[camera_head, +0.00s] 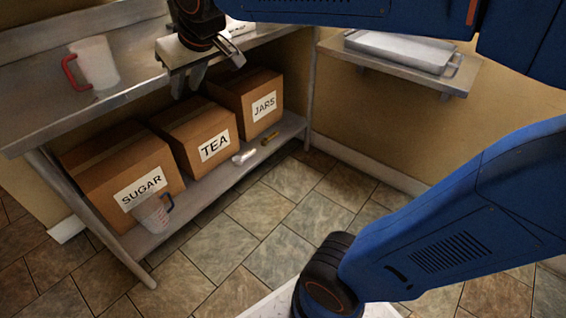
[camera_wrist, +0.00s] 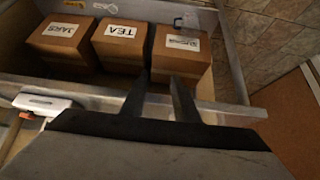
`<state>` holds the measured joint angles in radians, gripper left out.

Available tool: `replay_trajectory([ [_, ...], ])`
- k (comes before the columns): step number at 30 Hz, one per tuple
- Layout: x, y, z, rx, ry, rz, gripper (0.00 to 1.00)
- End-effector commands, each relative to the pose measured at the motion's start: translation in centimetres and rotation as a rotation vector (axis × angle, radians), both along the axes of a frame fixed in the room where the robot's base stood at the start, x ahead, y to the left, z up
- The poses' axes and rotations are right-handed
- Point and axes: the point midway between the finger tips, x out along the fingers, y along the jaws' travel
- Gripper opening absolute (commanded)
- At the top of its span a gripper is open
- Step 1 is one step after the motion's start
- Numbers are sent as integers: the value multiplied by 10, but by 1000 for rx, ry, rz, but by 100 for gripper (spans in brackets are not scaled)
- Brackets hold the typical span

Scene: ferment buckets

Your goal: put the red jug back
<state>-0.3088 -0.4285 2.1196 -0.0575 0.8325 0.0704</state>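The red jug (camera_head: 96,63), a pale translucent jug with a red handle on its left, stands upright on the metal table top (camera_head: 45,97) at the upper left of the head view. I do not see it in the wrist view. My gripper (camera_head: 187,84) is to the right of the jug, near the table's front edge and apart from the jug. Its fingers (camera_wrist: 159,96) are spread with nothing between them in the wrist view. A second jug (camera_head: 153,213) with a dark handle stands on the lower shelf by the SUGAR box.
Cardboard boxes marked SUGAR (camera_head: 124,178), TEA (camera_head: 199,137) and JARS (camera_head: 248,103) stand on the lower shelf (camera_head: 205,188). Small white and yellow items lie at its front. A metal tray (camera_head: 400,50) sits on a wall shelf (camera_head: 450,84) at the right. Tiled floor is open in front.

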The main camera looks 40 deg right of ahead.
Motion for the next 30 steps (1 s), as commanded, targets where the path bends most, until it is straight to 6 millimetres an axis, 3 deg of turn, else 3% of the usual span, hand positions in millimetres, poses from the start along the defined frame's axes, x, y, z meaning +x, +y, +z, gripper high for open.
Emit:
replay_trajectory([
  [1,-21,-21,-13,-3,17,-32,28],
  [6,-88,-73,-64,-14,87,-120,28],
  [12,-159,-109,-122,-15,161,-207,28],
  [15,-182,-117,-142,-14,186,-235,28],
  [21,-201,-123,-159,-12,207,-257,28],
  [30,-201,-123,-159,-13,208,-257,28],
])
